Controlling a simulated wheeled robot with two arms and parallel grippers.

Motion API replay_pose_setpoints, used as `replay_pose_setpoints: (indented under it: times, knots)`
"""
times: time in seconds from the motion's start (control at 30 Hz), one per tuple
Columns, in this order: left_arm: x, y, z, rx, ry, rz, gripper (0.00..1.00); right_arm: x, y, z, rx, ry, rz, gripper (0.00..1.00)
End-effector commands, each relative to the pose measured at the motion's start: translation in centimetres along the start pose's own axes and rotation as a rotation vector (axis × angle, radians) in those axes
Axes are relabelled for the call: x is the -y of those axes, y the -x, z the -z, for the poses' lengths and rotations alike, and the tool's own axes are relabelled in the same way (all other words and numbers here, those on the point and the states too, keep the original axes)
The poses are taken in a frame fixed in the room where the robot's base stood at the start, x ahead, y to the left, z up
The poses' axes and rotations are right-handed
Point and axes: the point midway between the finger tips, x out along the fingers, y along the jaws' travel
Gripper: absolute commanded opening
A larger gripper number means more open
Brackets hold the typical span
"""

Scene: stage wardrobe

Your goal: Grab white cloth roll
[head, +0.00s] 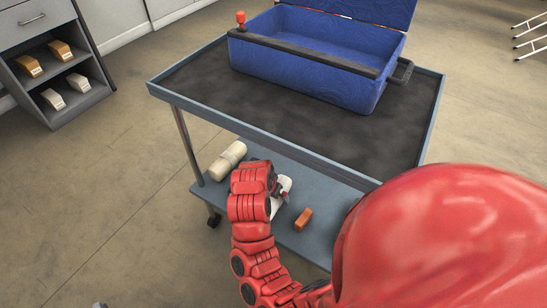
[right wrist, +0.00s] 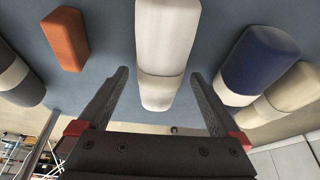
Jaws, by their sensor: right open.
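The white cloth roll (right wrist: 168,40) lies on the lower shelf of the cart, with a cream-white band near its near end. In the right wrist view my right gripper (right wrist: 158,74) is open, with one finger on each side of the roll's near end and visible gaps. In the head view the roll (head: 284,184) shows only in part beside my right gripper (head: 277,195), the rest hidden by my red arm. My left gripper is not clearly seen.
On the shelf (head: 320,240), a cream roll (head: 227,160) and a blue roll (right wrist: 262,60) lie on one side. An orange block (head: 303,219) and a dark roll (right wrist: 14,78) lie on the other. The cart's top (head: 200,83) overhangs, bearing an open blue case (head: 310,65).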

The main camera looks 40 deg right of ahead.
Motion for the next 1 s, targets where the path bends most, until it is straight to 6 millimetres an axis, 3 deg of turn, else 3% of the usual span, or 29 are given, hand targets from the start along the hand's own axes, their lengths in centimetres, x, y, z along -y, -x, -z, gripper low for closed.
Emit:
replay_pose_setpoints:
  times: [0.03,0.1,0.3,0.8,1.0]
  knots:
    - [-0.15,0.69,-0.03,-0.003,0.000,-0.006,0.50,-0.09,-1.17,-0.10,0.001,-0.002,-0.001,1.00]
    - [-0.20,0.78,0.00,-0.006,0.000,-0.013,0.50,-0.04,-1.63,0.02,-0.002,-0.001,0.000,1.00]
    - [-0.17,0.55,0.04,-0.007,0.000,-0.014,0.50,-0.01,-1.51,0.13,-0.003,0.000,0.001,1.00]
    - [-0.17,0.54,0.05,-0.008,0.000,-0.013,0.50,-0.02,-1.51,0.10,-0.003,0.001,0.000,0.12]
    - [-0.17,0.54,0.05,-0.008,0.000,-0.013,0.50,-0.03,-1.51,0.10,-0.003,0.001,0.000,0.10]
